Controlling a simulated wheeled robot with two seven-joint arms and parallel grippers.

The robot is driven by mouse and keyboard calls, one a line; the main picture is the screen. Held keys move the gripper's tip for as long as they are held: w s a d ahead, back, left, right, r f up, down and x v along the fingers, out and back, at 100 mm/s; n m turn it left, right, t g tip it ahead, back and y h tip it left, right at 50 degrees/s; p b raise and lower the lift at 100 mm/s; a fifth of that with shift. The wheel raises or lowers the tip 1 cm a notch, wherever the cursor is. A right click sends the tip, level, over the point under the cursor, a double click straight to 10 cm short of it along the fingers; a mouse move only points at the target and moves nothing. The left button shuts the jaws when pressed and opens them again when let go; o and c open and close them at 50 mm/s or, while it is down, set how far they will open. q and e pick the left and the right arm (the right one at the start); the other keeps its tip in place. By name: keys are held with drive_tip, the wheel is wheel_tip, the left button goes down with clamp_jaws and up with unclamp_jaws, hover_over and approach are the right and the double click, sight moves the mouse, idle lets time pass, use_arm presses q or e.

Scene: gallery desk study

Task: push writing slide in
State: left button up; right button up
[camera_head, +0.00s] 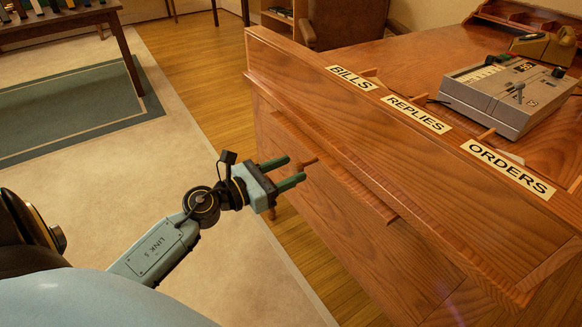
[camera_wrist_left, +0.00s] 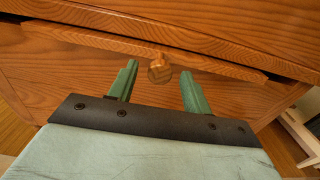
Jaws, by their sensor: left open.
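The writing slide (camera_head: 352,184) is a long thin wooden board under the desk's top edge, sticking out a little from the desk front. It also shows across the upper part of the left wrist view (camera_wrist_left: 215,68). Its small round wooden knob (camera_wrist_left: 159,74) sits near the middle of its front edge. My left gripper (camera_head: 287,171) is open and empty in front of the slide. In the left wrist view the knob appears between the two green fingertips; the gripper is not closed on it, and whether anything touches is unclear. My right gripper is not in view.
The wooden desk (camera_head: 430,60) has a raised ledge labelled BILLS, REPLIES and ORDERS. A grey machine (camera_head: 510,95) stands on top. A brown chair (camera_head: 345,22) is behind the desk. A rug (camera_head: 70,115) and open floor lie left of the desk.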

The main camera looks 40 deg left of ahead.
use_arm(q)
drive_tip(key=shift+w+d, duration=0.25)
drive_tip(key=shift+w, duration=0.4)
clamp_jaws()
